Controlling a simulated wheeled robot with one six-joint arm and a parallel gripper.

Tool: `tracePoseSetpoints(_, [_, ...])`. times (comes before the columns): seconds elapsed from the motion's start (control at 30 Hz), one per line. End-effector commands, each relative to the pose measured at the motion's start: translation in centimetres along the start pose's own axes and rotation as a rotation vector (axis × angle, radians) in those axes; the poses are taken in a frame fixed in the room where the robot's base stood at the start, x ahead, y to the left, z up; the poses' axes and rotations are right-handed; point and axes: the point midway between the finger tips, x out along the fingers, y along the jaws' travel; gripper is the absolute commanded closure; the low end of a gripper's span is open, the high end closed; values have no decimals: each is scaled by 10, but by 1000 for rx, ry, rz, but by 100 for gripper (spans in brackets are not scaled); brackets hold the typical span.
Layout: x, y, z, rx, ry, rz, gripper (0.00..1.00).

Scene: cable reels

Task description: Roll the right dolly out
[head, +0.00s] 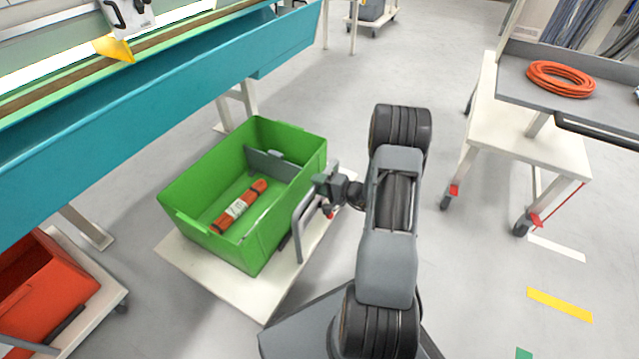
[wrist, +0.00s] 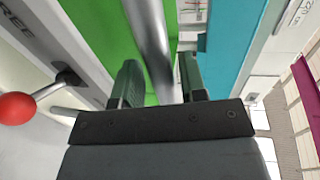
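The right dolly (head: 175,262) is a low pale platform carrying a green bin (head: 290,200), under the teal bench. A grey bar handle (head: 298,240) stands at its right side, next to the bin. My gripper (head: 322,184) is at this handle. In the wrist view the grey bar (wrist: 150,40) runs between the two fingers of my gripper (wrist: 160,82). The fingers are apart, with gaps seen beside the bar, so they look open around it. A lever with a red knob (wrist: 14,108) shows at the left there.
An orange-red bin (head: 40,290) stands on another dolly (head: 100,290) at the lower left. A wheeled cart (head: 530,150) with an orange cable coil (head: 560,78) stands at right. Open floor (head: 465,270) lies between.

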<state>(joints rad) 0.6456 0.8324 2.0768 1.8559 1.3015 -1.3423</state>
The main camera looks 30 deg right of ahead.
Motion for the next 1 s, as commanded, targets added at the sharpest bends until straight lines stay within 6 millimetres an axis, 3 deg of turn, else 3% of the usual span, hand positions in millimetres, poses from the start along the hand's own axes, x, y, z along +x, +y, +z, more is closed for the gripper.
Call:
tracePoseSetpoints(0.3, [2, -1, 0, -1, -3, -1, 52])
tracePoseSetpoints(0.47, [-9, -2, -1, 0, 1, -1, 52])
tracePoseSetpoints(1.0, [-110, -2, 0, -1, 0, -1, 52])
